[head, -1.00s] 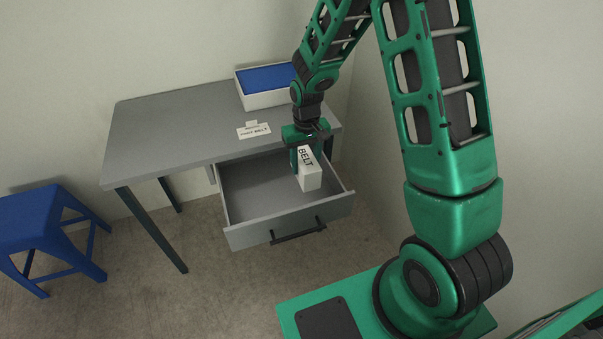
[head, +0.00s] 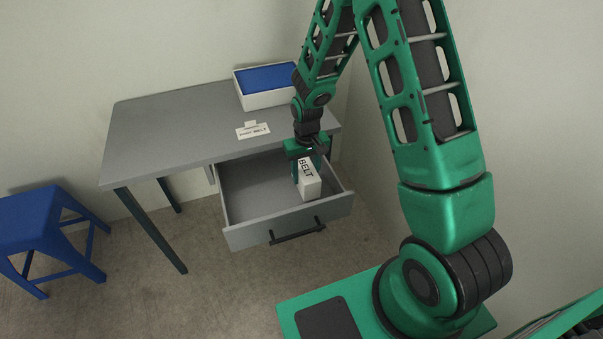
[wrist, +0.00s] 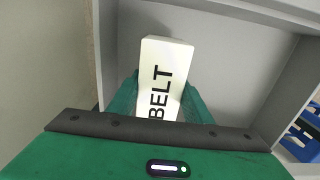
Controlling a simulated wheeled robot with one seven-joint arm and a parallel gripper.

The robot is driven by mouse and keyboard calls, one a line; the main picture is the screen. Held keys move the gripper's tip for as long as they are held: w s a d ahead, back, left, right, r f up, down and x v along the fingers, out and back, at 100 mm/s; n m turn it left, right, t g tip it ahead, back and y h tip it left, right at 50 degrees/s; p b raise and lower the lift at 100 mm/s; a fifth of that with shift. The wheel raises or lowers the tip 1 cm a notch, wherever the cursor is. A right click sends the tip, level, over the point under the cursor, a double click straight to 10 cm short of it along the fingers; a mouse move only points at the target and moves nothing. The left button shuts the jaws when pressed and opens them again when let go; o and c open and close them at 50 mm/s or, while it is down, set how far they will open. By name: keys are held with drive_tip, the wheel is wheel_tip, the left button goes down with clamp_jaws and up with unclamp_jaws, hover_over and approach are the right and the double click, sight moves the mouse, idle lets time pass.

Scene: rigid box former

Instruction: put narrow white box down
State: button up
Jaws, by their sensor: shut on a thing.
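The narrow white box (head: 309,184) carries the word BELT and is inside the open drawer (head: 248,190), toward its right side. My gripper (head: 308,170) reaches down into the drawer from above and is shut on the box. In the wrist view the box (wrist: 165,75) sits between the two green fingers (wrist: 160,98), its far end pointing away from me. The box looks close to the drawer floor, but I cannot tell whether it touches. The fingers hide part of its sides.
The drawer belongs to a grey desk (head: 160,130). On the desk top lie a white BELT label card (head: 253,131) and a white tray with a blue inside (head: 265,80). A blue stool (head: 38,220) stands at left. The drawer's left part is empty.

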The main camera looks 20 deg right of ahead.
drive_tip(key=shift+f, duration=0.25)
drive_tip(key=o, duration=1.2)
wheel_tip(320, 180, up, 13)
drive_tip(key=shift+r, duration=0.15)
